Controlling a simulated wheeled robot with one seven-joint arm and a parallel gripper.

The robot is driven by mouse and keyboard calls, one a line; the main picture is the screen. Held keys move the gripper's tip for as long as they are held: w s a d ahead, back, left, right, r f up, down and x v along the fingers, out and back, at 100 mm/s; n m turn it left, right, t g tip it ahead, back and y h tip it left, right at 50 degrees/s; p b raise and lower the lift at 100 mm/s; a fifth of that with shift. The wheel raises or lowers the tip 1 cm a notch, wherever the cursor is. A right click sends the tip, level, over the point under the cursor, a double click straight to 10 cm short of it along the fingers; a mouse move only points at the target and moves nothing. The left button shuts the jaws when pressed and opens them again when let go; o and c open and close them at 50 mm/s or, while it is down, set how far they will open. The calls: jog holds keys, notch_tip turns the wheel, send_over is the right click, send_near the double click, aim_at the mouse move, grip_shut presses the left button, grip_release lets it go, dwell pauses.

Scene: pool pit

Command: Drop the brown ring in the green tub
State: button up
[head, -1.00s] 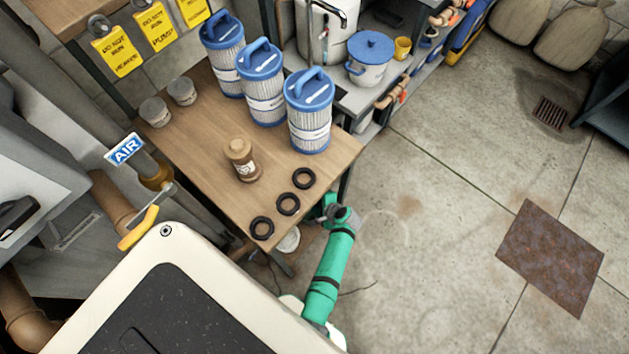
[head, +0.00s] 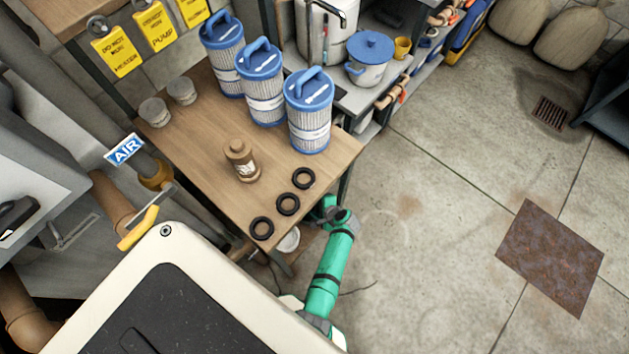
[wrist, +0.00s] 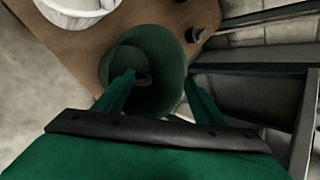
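The green tub (wrist: 170,98) stands on a brown wooden surface in the wrist view, with its round mouth facing the camera. My gripper (wrist: 160,80) is over the tub's mouth, its two green fingers spread apart with nothing visible between the tips. In the head view my green arm reaches beneath the table's front right corner, which hides my gripper and the tub.
A white ribbed container (wrist: 78,12) stands beside the tub; a small dark object (wrist: 196,35) lies on the other side. Open floor lies to the right.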

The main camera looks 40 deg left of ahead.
dwell(0.5)
notch_tip(320, 180, up, 7)
dwell(0.5)
dwell(0.3)
jog(key=s+d+r+n+t+h, duration=0.1)
jog(key=s+d+r+t+h, duration=0.15)
jog(key=s+d, duration=0.5)
jog(key=s+d+r+n+t+h, duration=0.2)
jog(key=s+d+r+t, duration=0.25)
jog(key=d, duration=0.55)
jog(key=s+d+r+n+t+h, duration=0.1)
jog(key=s+d+r+n+t, duration=0.1)
jog(key=r, duration=0.7)
jog(key=s+d+r+n+t+h, duration=0.1)
jog(key=s+r, duration=0.4)
jog(key=r, duration=0.5)
jog(key=s+d+r+n+t+h, duration=0.1)
jog(key=d+r, duration=0.4)
jog(key=r, duration=0.5)
jog(key=shift+s+d+r+n+t+h, duration=0.2)
jog(key=shift+s+n+t+h, duration=0.15)
jog(key=shift+s+n+t, duration=0.65)
